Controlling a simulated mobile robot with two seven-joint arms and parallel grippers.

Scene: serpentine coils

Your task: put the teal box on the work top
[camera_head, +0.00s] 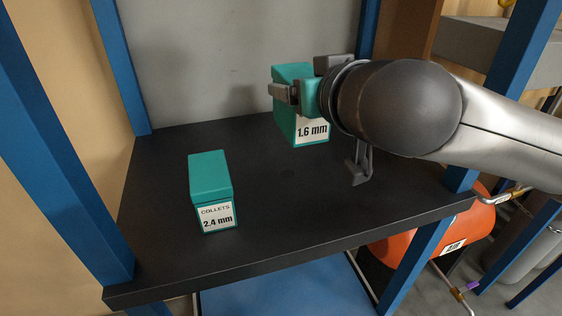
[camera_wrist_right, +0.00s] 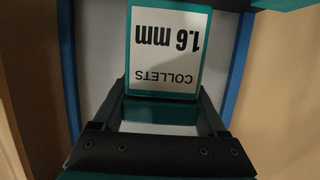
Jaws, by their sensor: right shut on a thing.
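Two teal boxes are on a dark shelf (camera_head: 270,200). The box labelled COLLETS 2.4 mm (camera_head: 211,190) stands upright at the front left, with nothing touching it. The box labelled 1.6 mm (camera_head: 287,122) is farther back and to the right, partly hidden by my right arm. My right gripper (camera_head: 297,94) is shut on the upper part of this box. In the right wrist view its label (camera_wrist_right: 166,48) appears upside down, with the teal part (camera_wrist_right: 160,108) between the fingers. I cannot tell whether its base touches the shelf. My left gripper is out of view.
Blue posts (camera_head: 122,65) frame the shelf, with a grey panel (camera_head: 235,50) behind. A grey surface (camera_head: 475,40) is at the upper right. The shelf between the boxes is bare.

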